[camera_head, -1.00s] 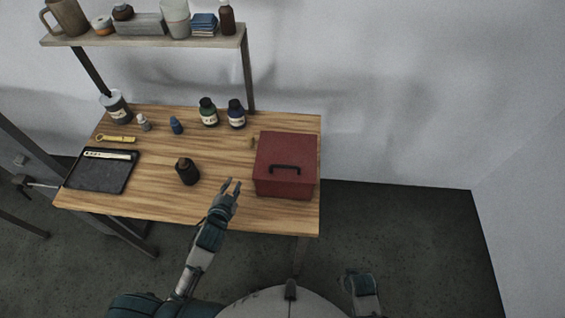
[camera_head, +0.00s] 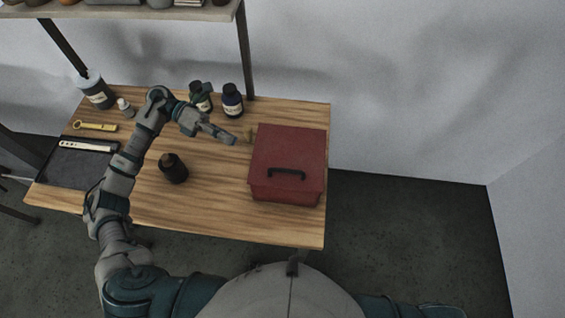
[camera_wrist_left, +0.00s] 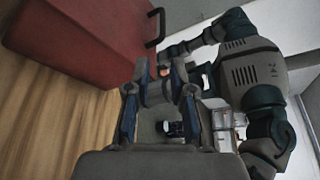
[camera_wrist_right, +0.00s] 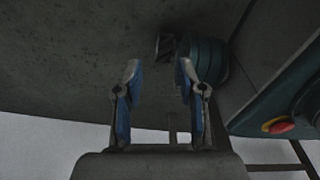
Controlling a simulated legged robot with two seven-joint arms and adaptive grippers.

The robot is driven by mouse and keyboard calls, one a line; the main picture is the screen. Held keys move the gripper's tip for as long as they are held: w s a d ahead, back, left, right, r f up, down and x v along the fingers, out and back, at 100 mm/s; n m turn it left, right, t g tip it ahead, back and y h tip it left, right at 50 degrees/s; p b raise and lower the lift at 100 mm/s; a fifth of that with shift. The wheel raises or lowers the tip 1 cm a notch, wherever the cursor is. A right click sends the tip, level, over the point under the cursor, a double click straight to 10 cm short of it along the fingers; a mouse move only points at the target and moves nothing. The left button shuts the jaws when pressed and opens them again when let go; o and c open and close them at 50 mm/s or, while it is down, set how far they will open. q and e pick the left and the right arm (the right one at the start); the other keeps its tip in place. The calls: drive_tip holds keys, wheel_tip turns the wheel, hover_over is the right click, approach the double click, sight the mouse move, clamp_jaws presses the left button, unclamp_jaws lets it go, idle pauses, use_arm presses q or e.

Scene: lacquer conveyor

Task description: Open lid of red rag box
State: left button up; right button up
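The red rag box (camera_head: 289,145) stands on the right part of the wooden table, its lid shut, with a dark handle (camera_head: 287,172) towards the front. My left gripper (camera_head: 236,139) is left of the box's rear half, close to it and pointing right. In the left wrist view the gripper (camera_wrist_left: 163,78) has its fingers apart with nothing held.
Two labelled bottles stand at the back, one a dark blue bottle (camera_head: 232,101), the other partly behind my left arm. A black tray (camera_head: 75,165) lies at the left. A shelf (camera_head: 120,12) hangs above the back.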

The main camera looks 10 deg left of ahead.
use_arm(q)
drive_tip(key=p, duration=0.2)
approach(286, 171)
drive_tip(key=x, duration=0.2)
drive_tip(key=p+x, duration=0.1)
drive_tip(key=x, duration=0.4)
drive_tip(key=shift+d+f, duration=0.3)
drive_tip(key=shift+f, duration=0.05)
drive_tip(key=shift+p+x, duration=0.3)
drive_tip(key=shift+x, duration=0.5)
drive_tip(key=shift+d+f, duration=0.15)
drive_tip(key=shift+d, duration=0.15)
use_arm(e)
drive_tip(key=s+r, duration=0.1)
drive_tip(key=s+d+r, duration=0.1)
drive_tip(key=shift+s+r, duration=0.15)
drive_tip(key=shift+s, duration=0.25)
use_arm(q)
clamp_jaws()
use_arm(e)
drive_tip(key=shift+d, duration=0.1)
